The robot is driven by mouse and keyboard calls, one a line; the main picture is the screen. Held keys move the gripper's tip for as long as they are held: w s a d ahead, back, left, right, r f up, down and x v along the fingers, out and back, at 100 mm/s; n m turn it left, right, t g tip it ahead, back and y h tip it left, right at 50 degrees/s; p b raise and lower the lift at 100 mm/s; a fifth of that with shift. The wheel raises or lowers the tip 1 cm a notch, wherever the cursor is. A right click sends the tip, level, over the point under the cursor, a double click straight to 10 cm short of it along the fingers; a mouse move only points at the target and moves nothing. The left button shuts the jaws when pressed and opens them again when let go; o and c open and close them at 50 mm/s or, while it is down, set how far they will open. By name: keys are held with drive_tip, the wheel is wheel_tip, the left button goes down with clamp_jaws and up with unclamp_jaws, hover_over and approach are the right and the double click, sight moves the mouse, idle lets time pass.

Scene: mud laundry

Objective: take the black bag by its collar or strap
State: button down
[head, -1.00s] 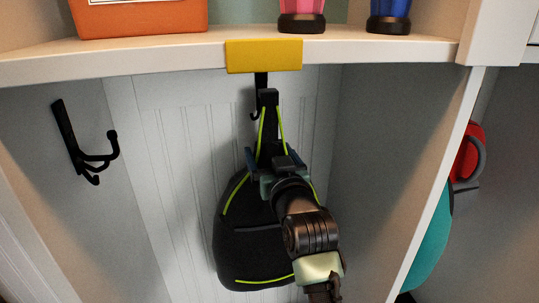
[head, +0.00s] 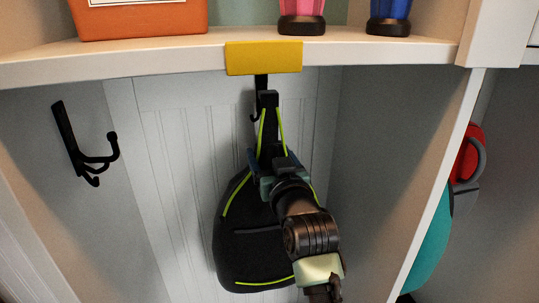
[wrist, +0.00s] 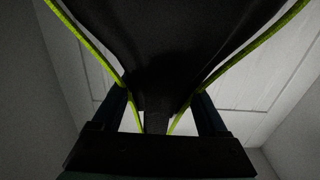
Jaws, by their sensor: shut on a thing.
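The black bag (head: 252,245) with lime-green piping hangs in the cubby from a black hook (head: 261,90) under the shelf. Its narrow top strap (head: 269,127) runs up to the hook. My gripper (head: 267,160) is at the base of that strap, in front of the bag's top, and my arm hides part of the bag's right side. In the wrist view the black cloth (wrist: 160,70) with its green edges narrows down between the two fingers of my gripper (wrist: 160,120). The jaws are shut on this collar part. The exact contact is dark and hard to see.
A yellow block (head: 264,58) sits on the shelf edge above the bag. An empty black hook (head: 85,150) is on the left wall. A white divider (head: 432,190) stands at the right, with red and teal things beyond. The shelf holds an orange box (head: 140,18) and bottles.

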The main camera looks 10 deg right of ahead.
sight(270, 142)
drive_tip(key=shift+r, duration=0.2)
drive_tip(key=shift+r+p, duration=1)
drive_tip(key=shift+r, duration=0.4)
drive_tip(key=shift+s, duration=0.1)
